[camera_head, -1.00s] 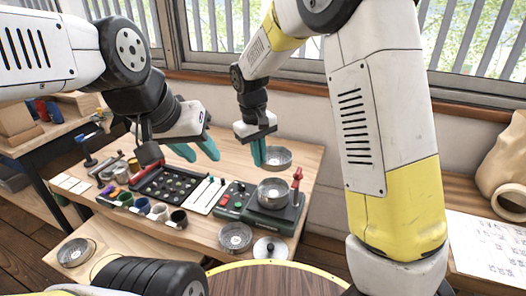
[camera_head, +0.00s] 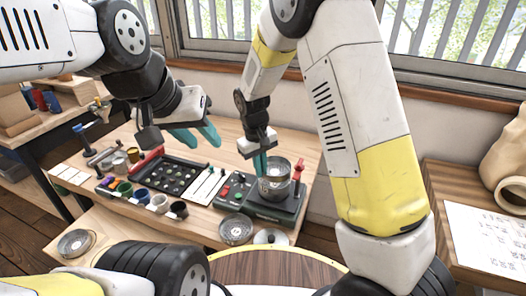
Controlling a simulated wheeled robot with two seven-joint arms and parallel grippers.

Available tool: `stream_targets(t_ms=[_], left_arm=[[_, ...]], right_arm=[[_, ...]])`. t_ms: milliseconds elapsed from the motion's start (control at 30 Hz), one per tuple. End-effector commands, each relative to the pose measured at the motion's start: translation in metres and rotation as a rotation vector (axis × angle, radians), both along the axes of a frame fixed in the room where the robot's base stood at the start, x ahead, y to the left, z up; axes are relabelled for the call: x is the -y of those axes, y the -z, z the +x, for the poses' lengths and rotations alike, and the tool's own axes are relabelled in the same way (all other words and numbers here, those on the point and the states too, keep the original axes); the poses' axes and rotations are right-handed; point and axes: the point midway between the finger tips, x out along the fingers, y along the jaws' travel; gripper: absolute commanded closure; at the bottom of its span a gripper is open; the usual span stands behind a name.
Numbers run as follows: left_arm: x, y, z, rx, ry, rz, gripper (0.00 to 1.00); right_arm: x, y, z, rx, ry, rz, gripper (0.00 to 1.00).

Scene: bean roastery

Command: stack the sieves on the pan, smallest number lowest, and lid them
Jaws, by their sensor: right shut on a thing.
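My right gripper (camera_head: 261,164) is shut on the rim of a metal sieve (camera_head: 278,166). The sieve is level, right over the metal pan (camera_head: 272,190) on the dark green shaker base (camera_head: 262,210); I cannot tell if they touch. Another sieve (camera_head: 236,229) lies at the table's front edge. A further round sieve (camera_head: 76,242) sits on the low wooden surface at the left. The lid with a dark knob (camera_head: 271,237) lies at the front, partly cut off by my body. My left gripper (camera_head: 198,137) is open and empty above the back of the table. Sieve numbers are unreadable.
A red-handled post (camera_head: 298,170) stands at the base's right side. A dark tray of beans (camera_head: 174,177), a white strip with spoons (camera_head: 207,187) and several coloured cups (camera_head: 141,196) fill the table's left and middle. A paper sheet (camera_head: 487,245) lies on the right bench.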

Motion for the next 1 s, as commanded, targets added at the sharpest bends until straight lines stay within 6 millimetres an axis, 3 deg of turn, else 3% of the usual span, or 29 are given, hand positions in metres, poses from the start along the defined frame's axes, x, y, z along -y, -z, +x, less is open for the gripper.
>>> stream_targets(t_ms=[300, 1000], left_arm=[[0.0, 0.0, 0.0, 0.0, 0.0, 0.0, 0.64], [0.0, 0.0, 0.0, 0.0, 0.0, 0.0, 0.64]], right_arm=[[0.0, 0.016, 0.0, 0.001, 0.0, 0.0, 1.0], [0.0, 0.016, 0.0, 0.001, 0.002, 0.001, 1.0]])
